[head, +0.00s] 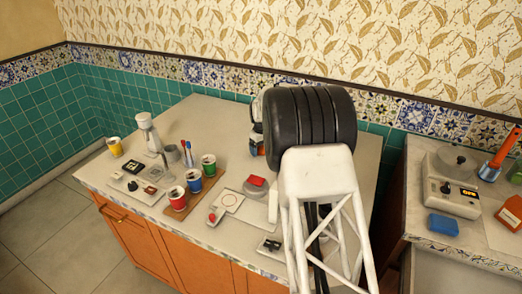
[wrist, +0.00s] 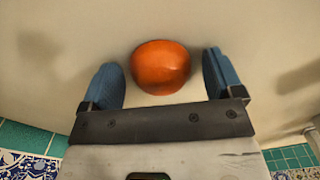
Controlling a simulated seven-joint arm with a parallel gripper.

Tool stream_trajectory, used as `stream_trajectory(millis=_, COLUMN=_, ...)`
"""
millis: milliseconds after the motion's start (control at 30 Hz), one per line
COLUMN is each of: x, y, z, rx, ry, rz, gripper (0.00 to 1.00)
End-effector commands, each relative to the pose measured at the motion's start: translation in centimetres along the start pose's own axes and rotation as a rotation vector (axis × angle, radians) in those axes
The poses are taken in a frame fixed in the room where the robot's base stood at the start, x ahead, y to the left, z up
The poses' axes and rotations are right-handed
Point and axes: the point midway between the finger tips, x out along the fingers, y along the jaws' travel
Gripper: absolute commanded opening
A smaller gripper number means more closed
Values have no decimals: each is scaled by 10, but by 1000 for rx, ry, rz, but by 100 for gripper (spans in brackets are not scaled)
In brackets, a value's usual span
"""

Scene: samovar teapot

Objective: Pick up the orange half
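An orange half (wrist: 161,67) shows in the wrist view as a rounded, shiny orange shape on a pale surface. My gripper (wrist: 162,75) is open, with one blue finger on each side of the orange half. Gaps show between the orange half and both fingers, so neither appears to touch it.
The pale counter (head: 205,113) holds several colored cups, including a red one (head: 176,194), on a brown board (head: 181,207). A white bottle (head: 147,132) stands at the back left. A second counter at right holds a scale-like device (head: 452,190) and a blue block (head: 442,225).

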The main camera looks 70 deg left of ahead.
Motion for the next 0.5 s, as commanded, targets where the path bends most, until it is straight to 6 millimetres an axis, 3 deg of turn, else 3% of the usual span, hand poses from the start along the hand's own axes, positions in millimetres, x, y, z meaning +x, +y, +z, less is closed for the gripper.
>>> stream_trajectory(millis=33, x=0, y=0, z=0, rx=0, ry=0, rz=0, gripper=79)
stream_trajectory(millis=300, x=0, y=0, z=0, rx=0, ry=0, rz=0, gripper=41)
stream_trajectory(millis=500, x=0, y=0, z=0, rx=0, ry=0, rz=0, gripper=40)
